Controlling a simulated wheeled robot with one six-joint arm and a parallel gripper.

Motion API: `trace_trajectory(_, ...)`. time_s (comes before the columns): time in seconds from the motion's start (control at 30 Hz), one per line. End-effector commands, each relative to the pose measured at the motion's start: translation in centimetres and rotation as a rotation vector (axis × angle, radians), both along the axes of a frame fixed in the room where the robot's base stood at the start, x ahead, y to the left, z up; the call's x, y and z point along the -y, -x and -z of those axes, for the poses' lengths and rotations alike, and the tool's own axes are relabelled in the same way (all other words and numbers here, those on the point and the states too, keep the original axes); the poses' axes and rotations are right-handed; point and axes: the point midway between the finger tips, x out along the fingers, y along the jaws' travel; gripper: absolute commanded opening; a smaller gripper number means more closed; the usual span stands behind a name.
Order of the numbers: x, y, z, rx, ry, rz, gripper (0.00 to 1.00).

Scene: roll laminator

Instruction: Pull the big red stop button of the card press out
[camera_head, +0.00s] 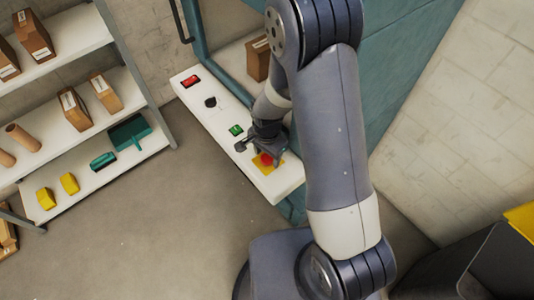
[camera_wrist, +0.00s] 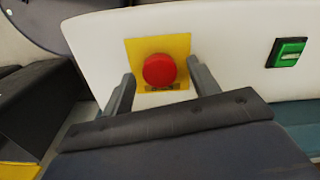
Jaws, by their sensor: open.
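The big red stop button (camera_wrist: 159,70) is a round red knob on a yellow square plate (camera_wrist: 133,50) on the white control panel (camera_wrist: 220,30). In the head view the red button (camera_head: 266,160) shows at the near end of the panel, partly hidden by my gripper (camera_head: 262,152). In the wrist view my gripper (camera_wrist: 160,85) is open, with one finger low on each side of the button. There is a gap between each finger and the knob, and I see no contact.
A green switch (camera_wrist: 287,52) sits to the right of the button in the wrist view. A black knob (camera_head: 210,102) and a red switch (camera_head: 191,81) lie further along the panel. A shelf (camera_head: 100,165) with boxes and tools stands at left, with clear floor between.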

Motion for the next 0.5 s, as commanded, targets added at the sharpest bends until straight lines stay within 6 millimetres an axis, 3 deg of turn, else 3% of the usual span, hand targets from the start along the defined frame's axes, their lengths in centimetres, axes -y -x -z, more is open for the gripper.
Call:
trace_trajectory(0.07,0.00,-0.01,-0.02,0.000,0.000,0.000,0.57)
trace_trajectory(0.5,-0.01,-0.01,-0.04,0.000,0.000,0.000,0.21)
